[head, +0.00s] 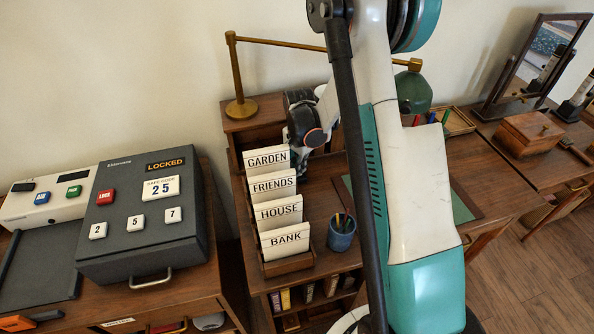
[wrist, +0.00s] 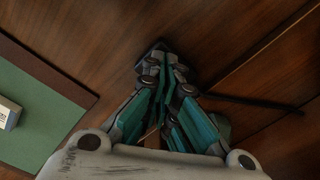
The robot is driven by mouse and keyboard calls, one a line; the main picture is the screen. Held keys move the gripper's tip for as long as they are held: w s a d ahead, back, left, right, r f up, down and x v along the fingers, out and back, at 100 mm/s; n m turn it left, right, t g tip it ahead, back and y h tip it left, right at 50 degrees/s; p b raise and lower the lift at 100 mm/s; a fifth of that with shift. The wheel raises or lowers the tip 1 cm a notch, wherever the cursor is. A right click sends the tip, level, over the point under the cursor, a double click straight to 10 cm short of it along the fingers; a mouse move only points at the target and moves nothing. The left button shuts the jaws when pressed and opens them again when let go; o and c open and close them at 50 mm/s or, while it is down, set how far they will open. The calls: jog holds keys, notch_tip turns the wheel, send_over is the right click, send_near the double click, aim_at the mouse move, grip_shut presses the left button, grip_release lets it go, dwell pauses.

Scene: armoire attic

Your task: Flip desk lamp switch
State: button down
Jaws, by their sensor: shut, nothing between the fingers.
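The desk lamp (head: 240,108) stands at the back of the desk in the head view, with a round brass base and post. Its brass arm runs right, behind my arm, to a green shade (head: 414,90). In the wrist view my gripper (wrist: 165,62) is shut and empty, its fingers together over the brown wood. A small dark shape lies at the fingertips; I cannot tell whether it is the switch or whether they touch it. A thin dark line like a cord (wrist: 255,102) runs right from the fingers. In the head view my arm hides the fingertips.
A card rack labelled GARDEN, FRIENDS, HOUSE and BANK (head: 283,212) and a blue pencil cup (head: 342,232) stand near my arm. A green desk mat (wrist: 45,105) lies left in the wrist view. A grey locked box (head: 145,215) stands left; a mirror (head: 540,60) stands right.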

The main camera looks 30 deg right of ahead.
jog(key=shift+r+p, duration=1.95)
jog(key=shift+r, duration=1.5)
